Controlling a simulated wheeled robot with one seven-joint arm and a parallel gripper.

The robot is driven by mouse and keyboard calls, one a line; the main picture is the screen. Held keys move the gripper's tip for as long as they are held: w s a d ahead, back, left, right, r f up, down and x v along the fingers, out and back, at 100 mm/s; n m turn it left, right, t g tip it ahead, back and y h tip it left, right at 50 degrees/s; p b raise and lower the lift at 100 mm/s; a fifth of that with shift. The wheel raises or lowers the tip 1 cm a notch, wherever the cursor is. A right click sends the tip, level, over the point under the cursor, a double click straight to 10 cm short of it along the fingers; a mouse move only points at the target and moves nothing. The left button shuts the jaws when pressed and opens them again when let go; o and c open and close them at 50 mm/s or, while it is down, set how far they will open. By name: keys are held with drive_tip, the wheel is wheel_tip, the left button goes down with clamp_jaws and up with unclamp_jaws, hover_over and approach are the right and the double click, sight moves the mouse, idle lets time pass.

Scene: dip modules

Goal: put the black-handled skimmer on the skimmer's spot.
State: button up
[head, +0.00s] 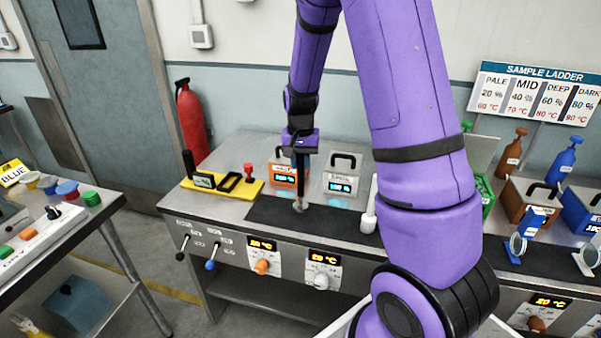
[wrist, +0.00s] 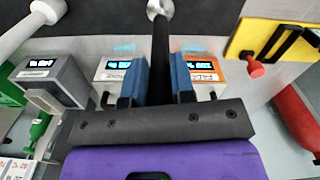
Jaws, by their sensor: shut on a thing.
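My gripper (head: 300,158) is shut on the black handle of the skimmer (head: 299,204), which hangs upright with its round metal end down, over the dark mat (head: 265,209). I cannot tell whether the metal end touches the mat. In the wrist view the blue fingers of my gripper (wrist: 158,82) sit on both sides of the black handle of the skimmer (wrist: 160,45). A yellow board (head: 250,188) lies on the bench left of the mat. It carries a black frame and a small display. I cannot tell which place is the skimmer's spot.
An orange-fronted box (head: 284,180) and a white-fronted box (head: 341,184) stand behind the mat. A red knob (head: 249,169) stands at the yellow board. A white upright rod (head: 369,215) stands at the mat's right. Dials (head: 262,266) line the bench front.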

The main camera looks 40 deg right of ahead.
drive_tip(key=shift+f, duration=1.8)
drive_tip(key=o, duration=0.8)
drive_tip(key=shift+f, duration=0.15)
drive_tip(key=shift+o, duration=0.2)
wheel_tip(320, 180, up, 12)
drive_tip(key=shift+r, duration=0.1)
wheel_tip(320, 180, up, 6)
drive_tip(key=n+t, duration=0.1)
drive_tip(key=n, duration=0.1)
hover_over(301, 195)
drive_tip(key=s+a, duration=0.3)
drive_tip(key=s+a+r+n+t, duration=0.2)
drive_tip(key=s+a+r, duration=0.3)
drive_tip(key=s+r, duration=0.25)
drive_tip(key=s+a+r+n+t, duration=0.1)
drive_tip(key=s+a+n, duration=0.1)
drive_tip(key=s, duration=0.5)
drive_tip(key=s+a+r+n+t, duration=0.1)
drive_tip(key=s+a+n, duration=0.1)
drive_tip(key=s, duration=0.6)
drive_tip(key=shift+a+r, duration=0.3)
drive_tip(key=shift+r, duration=0.05)
